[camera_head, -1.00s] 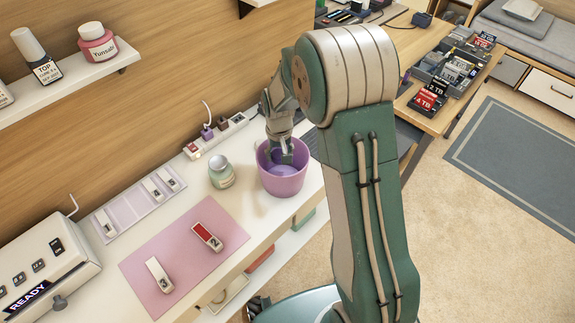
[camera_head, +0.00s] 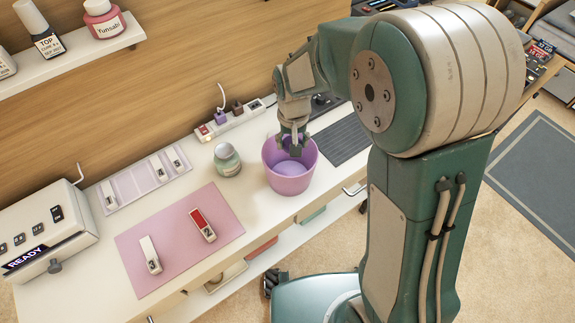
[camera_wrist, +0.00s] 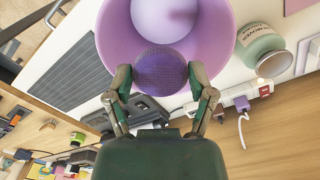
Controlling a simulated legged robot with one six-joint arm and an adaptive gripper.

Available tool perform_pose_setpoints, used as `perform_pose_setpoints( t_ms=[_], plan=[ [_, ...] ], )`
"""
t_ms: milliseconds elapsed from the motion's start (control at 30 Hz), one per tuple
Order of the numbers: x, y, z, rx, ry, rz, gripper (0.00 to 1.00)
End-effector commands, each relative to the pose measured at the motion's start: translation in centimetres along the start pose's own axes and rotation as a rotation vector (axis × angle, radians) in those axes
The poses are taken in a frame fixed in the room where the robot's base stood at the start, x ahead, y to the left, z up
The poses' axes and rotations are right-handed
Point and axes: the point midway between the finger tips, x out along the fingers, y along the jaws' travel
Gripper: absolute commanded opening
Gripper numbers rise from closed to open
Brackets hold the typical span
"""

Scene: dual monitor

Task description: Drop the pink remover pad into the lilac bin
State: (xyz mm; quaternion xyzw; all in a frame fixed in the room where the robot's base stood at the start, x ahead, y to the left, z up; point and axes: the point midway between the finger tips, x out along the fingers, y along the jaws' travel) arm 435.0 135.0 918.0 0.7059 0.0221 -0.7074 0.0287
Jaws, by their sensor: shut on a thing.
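The lilac bin (camera_head: 290,184) stands upright and open on the white desk, right of a small jar. My gripper (camera_head: 293,147) points down at the bin's mouth in the head view, near its back rim. In the wrist view, its two fingers are shut on the round remover pad (camera_wrist: 161,72), which looks dark mauve in shadow. The pad is seen over the opening of the bin (camera_wrist: 226,28), partly covering its back rim in that view.
A green-white jar (camera_head: 227,160) stands close left of the bin. A power strip (camera_head: 230,122) lies behind it, and a dark grey mat (camera_head: 343,141) to its right. A pink mat (camera_head: 176,240) with two clip-like items lies in front left.

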Motion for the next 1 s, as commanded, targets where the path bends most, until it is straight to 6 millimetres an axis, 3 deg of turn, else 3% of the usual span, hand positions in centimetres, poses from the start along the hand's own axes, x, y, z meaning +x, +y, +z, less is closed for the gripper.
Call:
perform_pose_setpoints(
  t_ms=[233, 567, 600, 633, 1000],
  plan=[
    [2.1, 0.5, 0.0, 0.002, 0.0, -0.004, 0.32],
    [2.5, 0.0, 0.0, 0.001, 0.001, 0.001, 0.32],
    [2.5, 0.0, 0.0, 0.001, 0.001, 0.0, 0.84],
    [2.5, 0.1, 0.0, 0.001, 0.001, 0.0, 0.97],
    [2.5, 0.3, 0.0, 0.002, 0.001, -0.003, 1.0]
  ],
)
